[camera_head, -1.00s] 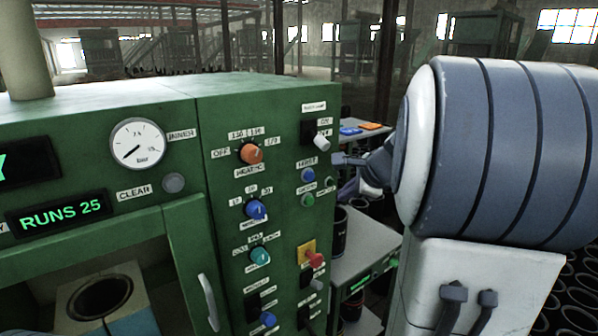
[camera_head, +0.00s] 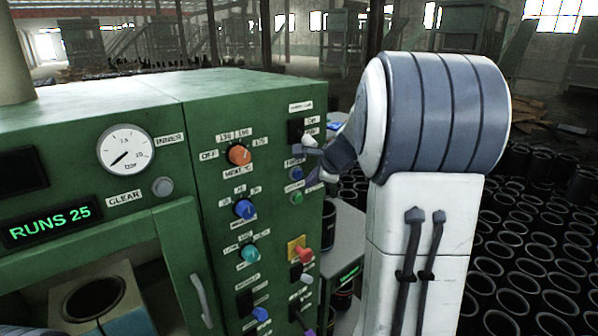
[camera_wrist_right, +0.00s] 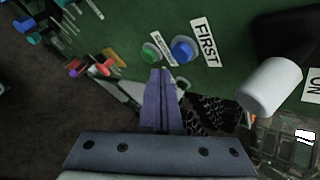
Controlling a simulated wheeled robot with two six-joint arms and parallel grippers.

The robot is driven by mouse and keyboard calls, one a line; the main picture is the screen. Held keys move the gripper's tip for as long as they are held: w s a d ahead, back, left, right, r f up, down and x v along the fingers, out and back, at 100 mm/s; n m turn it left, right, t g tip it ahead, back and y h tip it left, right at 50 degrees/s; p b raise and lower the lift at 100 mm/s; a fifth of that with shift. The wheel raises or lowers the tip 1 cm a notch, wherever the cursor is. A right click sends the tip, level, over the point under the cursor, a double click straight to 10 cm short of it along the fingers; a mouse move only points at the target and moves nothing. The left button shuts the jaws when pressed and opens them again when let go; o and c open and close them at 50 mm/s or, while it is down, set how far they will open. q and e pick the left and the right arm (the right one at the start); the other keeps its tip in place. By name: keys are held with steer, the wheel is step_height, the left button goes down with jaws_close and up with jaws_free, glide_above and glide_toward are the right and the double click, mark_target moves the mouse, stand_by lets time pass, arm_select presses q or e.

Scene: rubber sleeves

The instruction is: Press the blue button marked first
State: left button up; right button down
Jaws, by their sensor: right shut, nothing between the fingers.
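The blue button (camera_head: 295,173) is on the right side of the green machine's front panel. In the right wrist view the blue button (camera_wrist_right: 182,49) is beside a label reading FIRST (camera_wrist_right: 205,41). A green button (camera_wrist_right: 150,52) is to its left with its own small label; it also shows in the head view (camera_head: 296,198). My right gripper (camera_wrist_right: 160,72) is shut and empty, its purple-grey fingers pointing at the panel. In the wrist view the tips appear just below the two buttons; I cannot see contact. My left gripper is not in view.
A white-capped switch (camera_wrist_right: 268,86) is close to the right of the blue button. A red knob on a yellow plate (camera_head: 302,250) is below the buttons. Several other knobs cover the panel (camera_head: 207,170). Many black sleeves (camera_head: 535,235) stand on the floor at right.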

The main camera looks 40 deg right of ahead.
mark_target(297, 175)
steer(key=shift+w+a, duration=0.1)
steer(key=shift+w, duration=0.6)
steer(key=shift+w, duration=0.15)
stand_by(1.5)
steer(key=shift+w+p, duration=0.25)
steer(key=shift+p, duration=0.1)
